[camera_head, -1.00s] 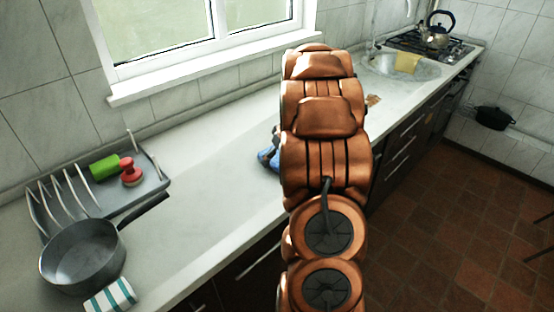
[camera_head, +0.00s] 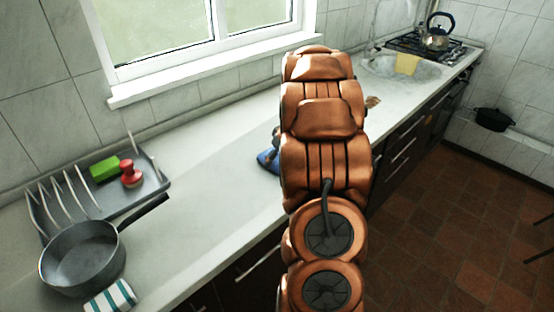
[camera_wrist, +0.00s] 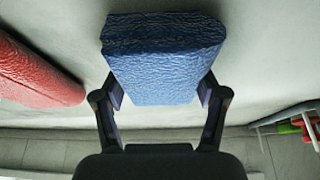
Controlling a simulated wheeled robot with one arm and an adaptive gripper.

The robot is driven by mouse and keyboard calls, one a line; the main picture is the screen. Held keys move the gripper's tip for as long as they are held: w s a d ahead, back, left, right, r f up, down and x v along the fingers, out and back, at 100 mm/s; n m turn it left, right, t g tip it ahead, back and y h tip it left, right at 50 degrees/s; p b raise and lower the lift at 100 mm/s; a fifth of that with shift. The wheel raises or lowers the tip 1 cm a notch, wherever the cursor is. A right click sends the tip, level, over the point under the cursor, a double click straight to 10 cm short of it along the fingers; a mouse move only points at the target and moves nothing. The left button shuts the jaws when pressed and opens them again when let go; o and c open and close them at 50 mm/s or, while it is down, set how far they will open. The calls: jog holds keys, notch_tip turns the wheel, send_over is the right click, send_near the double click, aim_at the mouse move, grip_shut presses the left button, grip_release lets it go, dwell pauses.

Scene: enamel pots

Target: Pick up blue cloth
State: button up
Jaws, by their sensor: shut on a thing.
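The blue cloth (camera_wrist: 165,60) is a thick, folded, wrinkled pad in the middle of the wrist view. My gripper (camera_wrist: 163,98) has a finger on each side of it and is shut on its near part. In the head view only a small blue part of the cloth (camera_head: 267,160) shows at the left edge of my arm, over the counter. My arm hides the rest of it and most of my gripper there. I cannot tell whether the cloth still touches the counter.
A red folded cloth (camera_wrist: 35,78) lies left of the blue one in the wrist view. A dish rack (camera_head: 152,182) with a green sponge (camera_head: 104,168), a pan (camera_head: 82,258) and a striped cloth (camera_head: 112,296) are at the left. The counter (camera_head: 205,190) between is clear.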

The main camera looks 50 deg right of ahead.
aim_at(278, 156)
jog(key=shift+r+p, duration=0.2)
jog(key=shift+p, duration=0.15)
jog(key=shift+r+p, duration=0.2)
jog(key=shift+p, duration=0.15)
jog(key=shift+r+b, duration=0.2)
jog(key=shift+b, duration=0.25)
notch_tip(278, 156, up, 3)
jog(key=shift+f+b, duration=0.1)
jog(key=shift+b, duration=0.45)
jog(key=s+b, duration=0.1)
jog(key=s, duration=0.4)
jog(key=s+r+b, duration=0.1)
jog(key=s, duration=0.4)
jog(key=s+b, duration=0.1)
jog(key=s, duration=0.5)
jog(key=shift+d+r+b, duration=0.25)
jog(key=shift+d+b, duration=0.1)
jog(key=shift+d, duration=0.05)
jog(key=o, duration=0.6)
jog(key=c, duration=0.5)
jog(key=shift+a, duration=0.15)
